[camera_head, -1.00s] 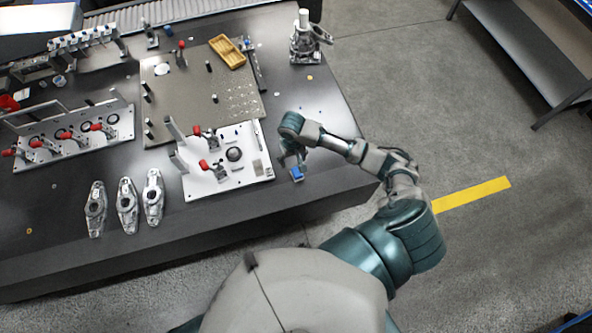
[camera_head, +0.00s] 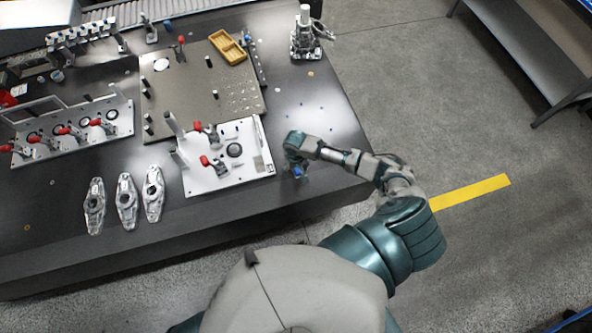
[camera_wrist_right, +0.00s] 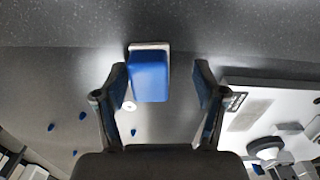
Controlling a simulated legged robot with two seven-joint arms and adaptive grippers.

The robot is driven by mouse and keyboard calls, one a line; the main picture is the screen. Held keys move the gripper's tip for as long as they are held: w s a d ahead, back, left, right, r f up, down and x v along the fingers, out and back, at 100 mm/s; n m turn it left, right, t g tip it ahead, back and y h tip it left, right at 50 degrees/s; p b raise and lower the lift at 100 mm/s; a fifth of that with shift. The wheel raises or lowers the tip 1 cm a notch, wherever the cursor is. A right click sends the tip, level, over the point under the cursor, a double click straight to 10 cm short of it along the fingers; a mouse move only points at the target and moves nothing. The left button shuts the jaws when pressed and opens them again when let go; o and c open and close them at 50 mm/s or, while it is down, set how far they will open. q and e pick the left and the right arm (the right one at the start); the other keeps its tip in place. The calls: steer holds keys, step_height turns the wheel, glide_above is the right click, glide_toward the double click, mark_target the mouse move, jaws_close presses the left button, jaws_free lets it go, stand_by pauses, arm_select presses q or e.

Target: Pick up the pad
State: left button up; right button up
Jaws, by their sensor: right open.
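The pad, a blue block with a pale edge (camera_wrist_right: 149,78), is on the dark table near its front edge. In the wrist view it lies between the two fingers of my right gripper (camera_wrist_right: 160,80), closer to the left finger, with a gap to the right one. In the head view my right gripper (camera_head: 298,168) is over the pad and mostly hides it. The right gripper is open and holds nothing. My left gripper is not in view.
A white fixture plate (camera_head: 218,178) with red-handled clamps stands just left of the right gripper. Several metal parts (camera_head: 126,205) lie further left. A larger plate (camera_head: 190,95) holds a yellow tray (camera_head: 229,50). Small blue spots (camera_wrist_right: 82,116) dot the table.

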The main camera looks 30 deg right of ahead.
steer(key=shift+d, duration=0.1)
steer(key=shift+c, duration=0.3)
steer(key=shift+d, duration=0.2)
steer(key=c, duration=0.4)
steer(key=shift+d+f, duration=0.15)
steer(key=shift+d, duration=0.3)
steer(key=c, duration=0.8)
steer(key=shift+o, duration=0.2)
steer(key=shift+s+d+f, duration=0.1)
steer(key=shift+d, duration=0.05)
steer(key=shift+a+r, duration=0.4)
steer(key=shift+a, duration=0.05)
steer(key=shift+a+r, duration=0.1)
steer(key=shift+r, duration=0.25)
step_height(320, 180, up, 2)
steer(key=shift+r, duration=0.2)
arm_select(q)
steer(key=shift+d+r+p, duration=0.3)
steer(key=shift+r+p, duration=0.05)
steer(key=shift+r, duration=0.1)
arm_select(e)
steer(key=s+a+r, duration=0.1)
steer(key=s+a, duration=0.9)
steer(key=s, duration=0.2)
steer(key=shift+s+r, duration=0.15)
steer(key=shift+r, duration=0.05)
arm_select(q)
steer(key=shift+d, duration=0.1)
arm_select(e)
steer(key=shift+d, duration=0.1)
